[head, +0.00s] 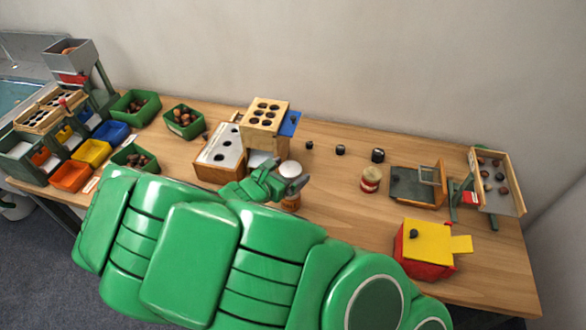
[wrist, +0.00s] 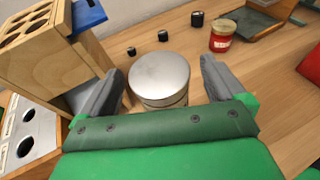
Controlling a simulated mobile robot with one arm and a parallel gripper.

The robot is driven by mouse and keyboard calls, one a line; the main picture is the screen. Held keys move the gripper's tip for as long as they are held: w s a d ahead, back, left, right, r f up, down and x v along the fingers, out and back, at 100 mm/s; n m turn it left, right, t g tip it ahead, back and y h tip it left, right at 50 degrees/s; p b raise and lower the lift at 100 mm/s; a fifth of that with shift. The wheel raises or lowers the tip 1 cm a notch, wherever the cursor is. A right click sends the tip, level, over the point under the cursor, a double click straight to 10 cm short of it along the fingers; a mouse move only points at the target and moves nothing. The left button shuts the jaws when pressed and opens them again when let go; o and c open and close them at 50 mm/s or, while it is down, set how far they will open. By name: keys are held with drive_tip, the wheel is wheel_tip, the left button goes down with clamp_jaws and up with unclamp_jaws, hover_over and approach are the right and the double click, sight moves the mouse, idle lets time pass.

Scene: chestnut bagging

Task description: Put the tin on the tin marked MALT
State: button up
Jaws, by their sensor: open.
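A tin with a round silver lid (wrist: 160,76) stands upright between the fingers of my gripper (wrist: 159,70). In the head view its lid (head: 290,168) shows above my gripper (head: 283,179), and an orange-brown labelled part (head: 291,204) shows below. My fingers hide the middle, so I cannot tell whether this is one tin or two stacked. My gripper is open, with a finger on each side and a gap visible beside the lid. A red tin with a pale label (head: 371,178) stands to the right on the table; it also shows in the wrist view (wrist: 222,36). I cannot read MALT on either.
A wooden block with holes (head: 266,115) and a white-topped box (head: 218,152) stand close on the left. Several small black cylinders (head: 340,150) stand behind. A dark tray (head: 415,187) and a red box with yellow lid (head: 428,250) are right. Table between is clear.

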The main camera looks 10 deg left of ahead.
drive_tip(key=v, duration=0.9)
idle(0.5)
drive_tip(key=s+d+r+m+g+h, duration=0.1)
drive_tip(key=d+r+m+g, duration=0.1)
drive_tip(key=d+m+g, duration=0.55)
drive_tip(key=d+r+m+g+h, duration=0.1)
drive_tip(key=d+r+m+g, duration=0.2)
drive_tip(key=d+m, duration=0.9)
drive_tip(key=s+d+r+m+g+y, duration=0.1)
drive_tip(key=s+d+r+m+y, duration=0.1)
drive_tip(key=s+d+r+m, duration=0.2)
drive_tip(key=s+d+r+m+g+y, duration=0.2)
drive_tip(key=s+d, duration=0.4)
drive_tip(key=s, duration=0.4)
drive_tip(key=s+d+r+m+g+y, duration=0.1)
drive_tip(key=s+d+r+m+y, duration=0.2)
drive_tip(key=s+d+r+m, duration=0.2)
drive_tip(key=shift+s+r+m+g+y, duration=0.4)
drive_tip(key=shift+s+r, duration=0.1)
drive_tip(key=shift+s, duration=0.7)
drive_tip(key=shift+d, duration=0.1)
